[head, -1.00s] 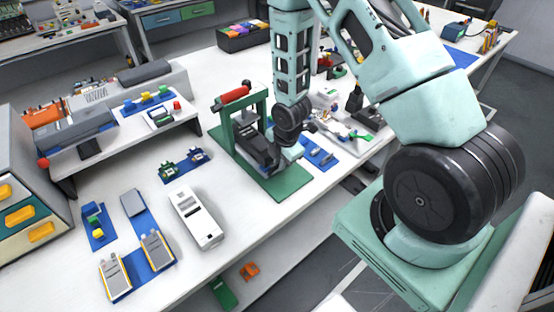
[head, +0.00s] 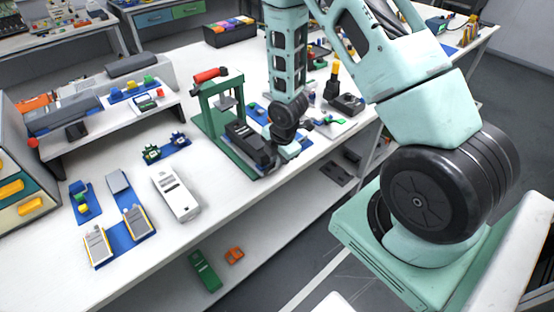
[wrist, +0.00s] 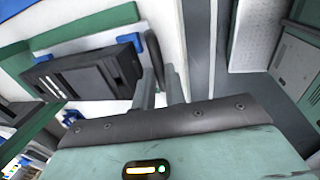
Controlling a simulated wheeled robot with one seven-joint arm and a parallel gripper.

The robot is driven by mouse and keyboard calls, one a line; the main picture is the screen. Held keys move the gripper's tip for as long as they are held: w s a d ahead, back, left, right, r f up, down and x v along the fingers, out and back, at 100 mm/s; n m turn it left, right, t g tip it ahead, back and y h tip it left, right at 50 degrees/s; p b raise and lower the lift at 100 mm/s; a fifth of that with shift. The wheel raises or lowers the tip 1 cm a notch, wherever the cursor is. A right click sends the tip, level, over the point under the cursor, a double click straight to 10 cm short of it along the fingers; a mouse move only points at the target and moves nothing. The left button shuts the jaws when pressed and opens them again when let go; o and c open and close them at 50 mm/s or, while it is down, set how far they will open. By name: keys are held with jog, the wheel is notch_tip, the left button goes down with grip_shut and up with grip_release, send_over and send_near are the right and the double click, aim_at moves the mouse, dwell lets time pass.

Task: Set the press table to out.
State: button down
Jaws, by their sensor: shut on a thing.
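The press is a green frame (head: 209,100) with a red handle (head: 208,75), standing near the table's front edge. Its press table, a dark block (head: 250,146), sticks out from under the frame toward the front edge. It also shows in the wrist view (wrist: 84,76), to the left of my fingers. My gripper (head: 274,150) is low at the block's front end; its fingertips are largely hidden in the head view. In the wrist view my gripper (wrist: 160,84) is shut at a dark bar-like part by the block's end, seemingly its handle.
A white device (head: 176,195) and blue mats with small parts lie left of the press. A raised white shelf (head: 115,125) stands behind them. A dark fixture (head: 346,104) stands to the right. A lower shelf below holds a green box (head: 205,271).

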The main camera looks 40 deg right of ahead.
jog(key=shift+s, duration=0.35)
jog(key=c, duration=1.5)
grip_release()
jog(key=shift+o, duration=0.2)
jog(key=shift+w+r, duration=0.1)
jog(key=shift+r, duration=0.25)
jog(key=s+r+p, duration=0.2)
jog(key=s+r, duration=0.1)
jog(key=r, duration=1.3)
jog(key=shift+s+r, duration=0.15)
jog(key=shift+r, duration=0.1)
